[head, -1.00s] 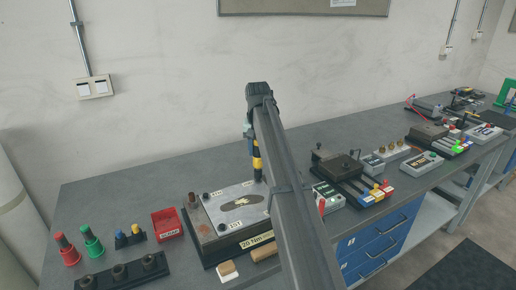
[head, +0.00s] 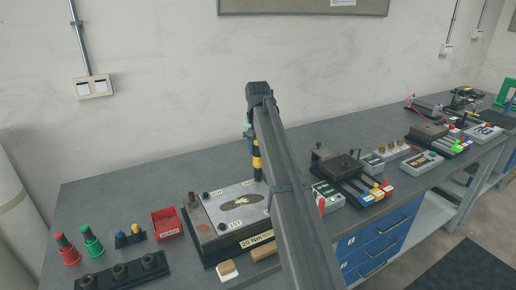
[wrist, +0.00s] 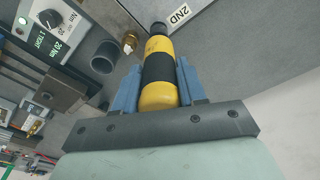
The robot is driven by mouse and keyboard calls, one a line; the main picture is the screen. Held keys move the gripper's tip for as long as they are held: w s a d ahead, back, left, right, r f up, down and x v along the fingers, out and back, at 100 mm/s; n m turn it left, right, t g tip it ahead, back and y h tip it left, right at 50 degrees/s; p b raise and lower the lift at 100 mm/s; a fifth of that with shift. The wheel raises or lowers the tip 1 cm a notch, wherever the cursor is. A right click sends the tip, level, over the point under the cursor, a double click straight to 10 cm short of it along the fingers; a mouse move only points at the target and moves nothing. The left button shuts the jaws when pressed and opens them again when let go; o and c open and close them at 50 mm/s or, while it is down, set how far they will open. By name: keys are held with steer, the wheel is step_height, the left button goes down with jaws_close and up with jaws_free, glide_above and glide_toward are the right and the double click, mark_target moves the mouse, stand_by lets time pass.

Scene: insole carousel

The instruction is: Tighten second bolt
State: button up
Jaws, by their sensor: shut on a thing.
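My gripper (wrist: 156,80) has blue fingers shut on a yellow-and-black cylindrical driver (wrist: 158,48). In the head view the driver (head: 257,162) hangs upright at the back right corner of a light metal plate (head: 222,212). Its lower end is close to that corner; whether it sits on a bolt there is hidden. A white 2ND label (wrist: 180,14) lies just beyond the driver's end in the wrist view. Dark bolts show at the plate's back left (head: 206,195) and front left (head: 222,227). My arm covers the plate's right side.
A grey box with a dial (wrist: 48,20) and a dark cylinder (wrist: 103,57) show in the wrist view. A red bin (head: 166,223), green and red tools and a black socket rack (head: 120,272) stand left. Another fixture (head: 345,167) stands right of my arm.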

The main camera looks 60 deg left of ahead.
steer(key=shift+f, duration=1.05)
stand_by(2.7)
steer(key=shift+r, duration=0.1)
stand_by(0.3)
steer(key=shift+r, duration=2.75)
steer(key=shift+w, duration=0.1)
